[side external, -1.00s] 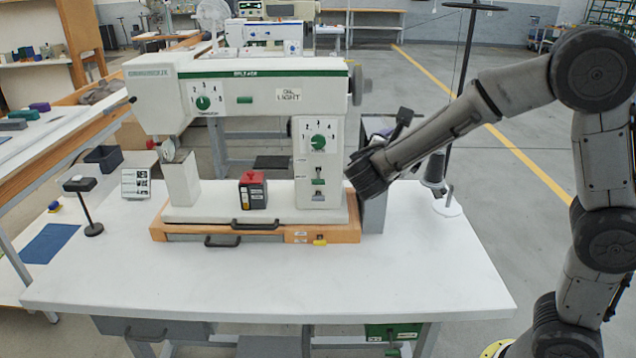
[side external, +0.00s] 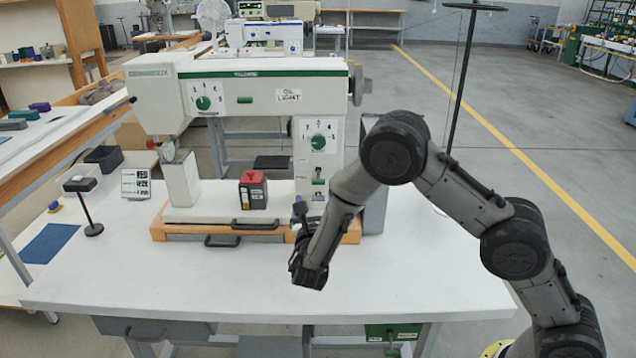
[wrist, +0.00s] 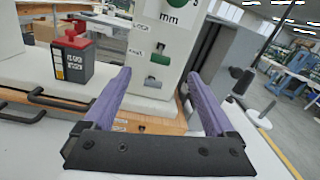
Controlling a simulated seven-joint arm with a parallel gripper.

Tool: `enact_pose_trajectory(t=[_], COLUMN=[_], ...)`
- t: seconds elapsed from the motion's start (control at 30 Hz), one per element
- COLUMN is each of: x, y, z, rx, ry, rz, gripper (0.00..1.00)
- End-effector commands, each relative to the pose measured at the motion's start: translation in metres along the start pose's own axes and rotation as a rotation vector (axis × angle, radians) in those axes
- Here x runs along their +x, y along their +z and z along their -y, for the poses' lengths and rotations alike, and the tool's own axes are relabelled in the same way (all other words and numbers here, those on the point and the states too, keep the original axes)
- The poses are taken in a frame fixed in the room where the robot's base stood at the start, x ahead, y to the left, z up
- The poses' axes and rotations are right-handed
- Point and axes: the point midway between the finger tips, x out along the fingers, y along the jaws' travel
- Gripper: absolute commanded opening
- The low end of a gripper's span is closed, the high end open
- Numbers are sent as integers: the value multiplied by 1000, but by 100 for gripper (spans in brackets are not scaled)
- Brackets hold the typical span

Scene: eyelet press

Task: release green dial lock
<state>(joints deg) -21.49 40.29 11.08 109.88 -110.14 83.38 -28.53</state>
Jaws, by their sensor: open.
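The sewing machine's right column carries a green dial (side external: 319,141) with a small green lever (side external: 319,181) below it. In the wrist view the dial (wrist: 180,5) is cut off at the top edge above the "mm" label. The green lever (wrist: 160,58) sits in a slot on the column face, with a second small slotted control (wrist: 152,83) just below it. My gripper (wrist: 160,76) is open and empty, its two purple fingers pointing at the column, one on either side of these controls. In the side view my forearm hides most of the fingers and the lower column.
A red-topped black box (side external: 253,190) stands on the machine bed left of the column. A wooden base with black handles (side external: 255,225) lies below. A grey panel (side external: 374,205) stands right of the column. The white tabletop (side external: 180,280) is clear in front.

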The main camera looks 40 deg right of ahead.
Motion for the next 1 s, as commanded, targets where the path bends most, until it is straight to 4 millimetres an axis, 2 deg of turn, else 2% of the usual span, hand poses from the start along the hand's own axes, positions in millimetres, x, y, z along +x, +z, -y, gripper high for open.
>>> enact_pose_trajectory(t=[0.03,0.2,0.43,0.6,0.87,0.9,1.0], x=[12,44,76,85,87,87,86], y=[0,-1,-1,0,0,0,0], z=[2,1,1,1,0,0,1], rx=[1,1,0,0,0,0,0], ry=[-5,-5,-3,-1,-1,-1,-1], rz=[-1,-2,-2,-1,-1,-1,-1], gripper=[90,90,90,90,90,89,71])
